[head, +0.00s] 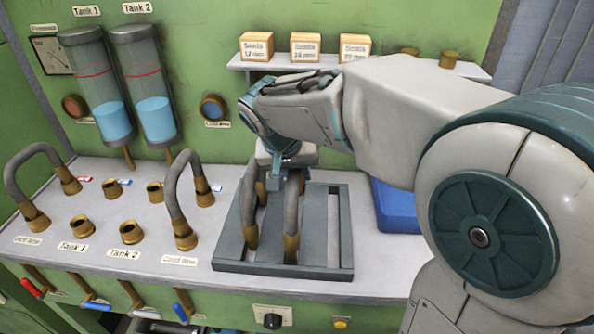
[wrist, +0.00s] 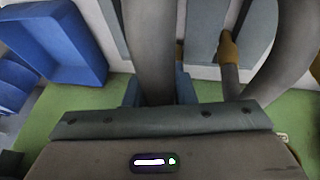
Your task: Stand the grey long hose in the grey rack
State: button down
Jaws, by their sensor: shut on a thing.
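The grey rack (head: 330,268) is a slatted frame lying on the bench, right of the fixed fittings. My gripper (head: 277,165) is above its middle, pointing down and shut on a grey hose (head: 293,212) with brass ends. The held hose (wrist: 152,45) runs between my fingers in the wrist view. Its front end is low over the rack's slats; I cannot tell whether it touches or is seated. A second grey hose (head: 250,215) stands beside it on the left; it curves at the right of the wrist view (wrist: 285,65).
A blue tray (head: 393,222) is just right of the rack. An arched hose (head: 170,190) stands over the cold line fitting, close to the rack's left. Another arched hose (head: 15,175) is at far left. A shelf (head: 290,62) with seal boxes is behind my arm.

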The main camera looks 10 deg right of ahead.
jog(key=shift+f+b, duration=0.6)
jog(key=shift+f, duration=0.1)
jog(key=c, duration=1.1)
grip_release()
jog(key=shift+r, duration=0.1)
